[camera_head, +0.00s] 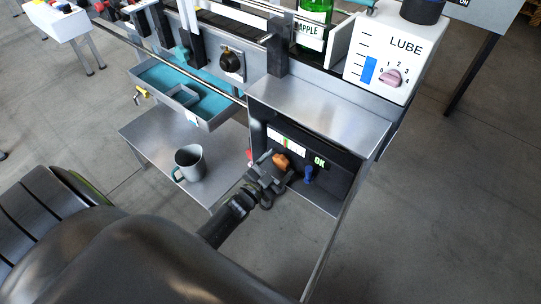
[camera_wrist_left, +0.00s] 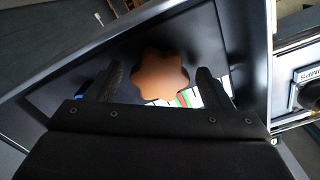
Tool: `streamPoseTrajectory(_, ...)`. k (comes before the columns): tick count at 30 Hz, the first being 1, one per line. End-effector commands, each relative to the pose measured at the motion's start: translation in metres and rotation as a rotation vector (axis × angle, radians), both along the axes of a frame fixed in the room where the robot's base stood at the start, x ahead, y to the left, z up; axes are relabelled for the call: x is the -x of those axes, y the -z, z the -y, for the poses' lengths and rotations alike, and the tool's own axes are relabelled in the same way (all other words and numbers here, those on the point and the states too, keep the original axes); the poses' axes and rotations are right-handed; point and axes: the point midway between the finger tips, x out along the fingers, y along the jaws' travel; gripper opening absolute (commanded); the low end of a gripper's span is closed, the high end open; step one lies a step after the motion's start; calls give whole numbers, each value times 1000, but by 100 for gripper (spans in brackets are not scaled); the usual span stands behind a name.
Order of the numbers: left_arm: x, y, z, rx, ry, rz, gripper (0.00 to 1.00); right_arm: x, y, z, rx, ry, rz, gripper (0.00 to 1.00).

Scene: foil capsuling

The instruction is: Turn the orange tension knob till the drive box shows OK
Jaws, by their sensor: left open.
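The orange tension knob (camera_head: 281,161) is on the dark front of the drive box (camera_head: 334,180), below its metal top. In the left wrist view the lobed knob (camera_wrist_left: 160,74) sits between the two fingers. My left gripper (camera_head: 273,166) is open around the knob, with a gap visible at each side; it also shows in the left wrist view (camera_wrist_left: 160,82). A lit green OK (camera_head: 320,160) shows on the panel right of the knob. A gauge strip with green and red (camera_head: 288,141) is above the knob, partly covered by the gripper in the wrist view. My right gripper is not in view.
A blue knob (camera_head: 308,174) is close to the right of the gripper. A grey mug (camera_head: 189,162) stands on the metal shelf (camera_head: 150,135) at left. The LUBE box (camera_head: 385,60) with its pink dial (camera_head: 391,78) is above right. A green bottle (camera_head: 314,12) is at the top.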

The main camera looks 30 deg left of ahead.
Motion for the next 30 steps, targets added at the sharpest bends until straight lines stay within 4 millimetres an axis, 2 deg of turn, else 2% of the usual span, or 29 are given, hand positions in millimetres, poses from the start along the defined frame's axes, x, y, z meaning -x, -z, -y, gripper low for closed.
streamPoseTrajectory(5,18,1,-3,0,-1,-3,74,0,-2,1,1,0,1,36)
streamPoseTrajectory(8,37,0,-6,0,-1,-3,74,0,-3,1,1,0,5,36)
streamPoseTrajectory(22,140,2,-20,-1,-1,-4,74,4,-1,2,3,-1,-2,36)
streamPoseTrajectory(27,163,1,-23,-1,0,-2,74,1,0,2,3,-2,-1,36)
streamPoseTrajectory(30,169,1,-24,-1,0,-2,74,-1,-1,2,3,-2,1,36)
